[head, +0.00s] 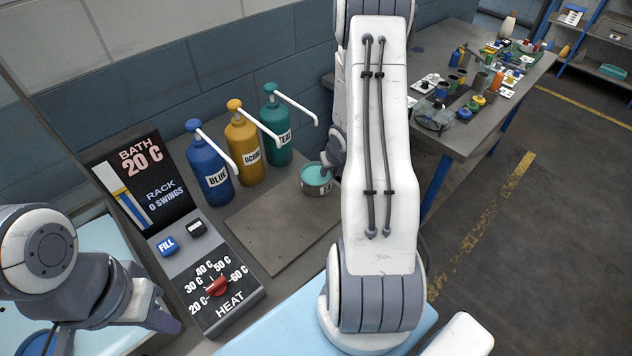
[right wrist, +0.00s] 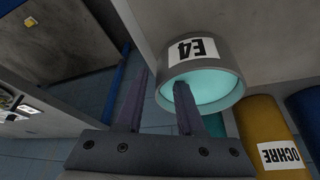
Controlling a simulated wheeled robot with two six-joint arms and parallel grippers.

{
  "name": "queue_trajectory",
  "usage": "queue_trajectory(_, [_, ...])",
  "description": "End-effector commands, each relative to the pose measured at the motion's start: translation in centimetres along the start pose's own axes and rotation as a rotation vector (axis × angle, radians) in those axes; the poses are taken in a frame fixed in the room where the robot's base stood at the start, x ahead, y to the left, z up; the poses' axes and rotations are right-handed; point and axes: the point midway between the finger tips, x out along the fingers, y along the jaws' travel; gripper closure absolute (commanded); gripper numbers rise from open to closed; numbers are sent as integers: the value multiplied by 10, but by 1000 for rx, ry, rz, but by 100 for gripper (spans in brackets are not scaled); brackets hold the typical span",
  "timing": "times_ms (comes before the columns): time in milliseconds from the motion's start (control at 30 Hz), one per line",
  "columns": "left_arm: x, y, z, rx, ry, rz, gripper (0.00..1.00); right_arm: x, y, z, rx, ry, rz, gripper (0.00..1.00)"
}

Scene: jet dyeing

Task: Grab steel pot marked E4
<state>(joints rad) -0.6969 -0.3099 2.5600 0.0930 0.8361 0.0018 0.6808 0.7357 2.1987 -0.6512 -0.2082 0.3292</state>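The steel pot (head: 318,189) stands on the grey bench in the head view, with teal liquid inside. In the right wrist view the pot (right wrist: 223,70) shows a white label reading E4, upside down. My right gripper (right wrist: 161,80) is open at the pot's rim. One finger overlaps the pot's mouth and the other is outside, with a gap to the wall. In the head view my right gripper (head: 334,158) is mostly hidden behind my arm. My left gripper (head: 160,318) is at the lower left, away from the pot; its fingers are not clear.
Blue (head: 209,168), ochre (head: 244,145) and teal (head: 276,130) pump bottles stand behind and left of the pot, spouts reaching toward it. A control panel (head: 205,268) with a red heat knob is at the left. A cluttered table (head: 470,130) stands at the right.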

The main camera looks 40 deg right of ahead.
Motion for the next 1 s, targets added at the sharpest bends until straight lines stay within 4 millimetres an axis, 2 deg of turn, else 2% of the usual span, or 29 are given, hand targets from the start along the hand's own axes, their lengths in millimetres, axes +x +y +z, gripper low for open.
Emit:
queue_trajectory(33, [0, 0, 0, 0, 0, 0, 100, 0, 0, 0, 0, 0, 0, 84])
queue_trajectory(67, [0, 0, 0, 0, 0, 0, 100, 0, 0, 0, 0, 0, 0, 96])
queue_trajectory(100, [0, 0, 0, 0, 0, 0, 100, 0, 0, 0, 0, 0, 0, 100])
queue_trajectory(1000, [0, 0, 0, 0, 0, 0, 100, 0, 0, 0, 1, 0, 0, 100])
